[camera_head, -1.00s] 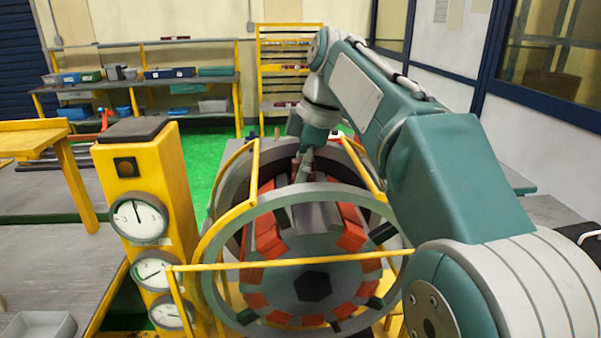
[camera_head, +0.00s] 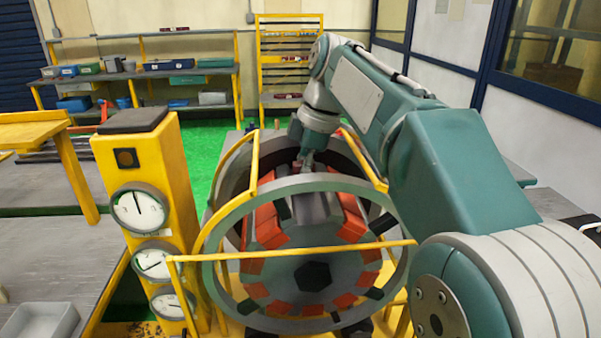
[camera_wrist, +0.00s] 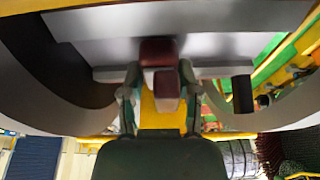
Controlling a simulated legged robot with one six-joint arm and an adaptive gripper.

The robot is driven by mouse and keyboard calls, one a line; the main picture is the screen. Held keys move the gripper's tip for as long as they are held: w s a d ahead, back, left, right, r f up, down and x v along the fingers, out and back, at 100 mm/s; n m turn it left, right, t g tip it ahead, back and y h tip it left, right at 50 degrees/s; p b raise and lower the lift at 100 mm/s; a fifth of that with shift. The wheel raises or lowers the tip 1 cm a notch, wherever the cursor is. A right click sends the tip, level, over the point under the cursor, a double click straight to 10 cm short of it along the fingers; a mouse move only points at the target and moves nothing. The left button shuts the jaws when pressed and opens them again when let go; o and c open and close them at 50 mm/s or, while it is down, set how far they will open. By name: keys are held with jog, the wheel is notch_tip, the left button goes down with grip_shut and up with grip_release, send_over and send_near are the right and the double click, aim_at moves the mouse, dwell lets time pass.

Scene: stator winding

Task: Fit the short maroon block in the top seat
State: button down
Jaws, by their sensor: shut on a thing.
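The stator is a round grey body with orange-red blocks around it (camera_head: 268,226), behind a grey ring (camera_head: 222,235). My gripper (camera_head: 306,160) points down at the top of the stator, behind the front ring. The top seat is not clearly visible, and in the head view the block is mostly hidden by the fingers.
A yellow guard frame (camera_head: 300,252) surrounds the stator. A yellow post with several gauges (camera_head: 139,209) stands at its left. A grey tray (camera_head: 40,322) lies at bottom left. Shelves (camera_head: 185,82) stand far back, clear of the arm.

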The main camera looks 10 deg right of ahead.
jog(key=shift+f, duration=0.15)
jog(key=shift+c, duration=1.3)
grip_release()
jog(key=shift+v, duration=3.65)
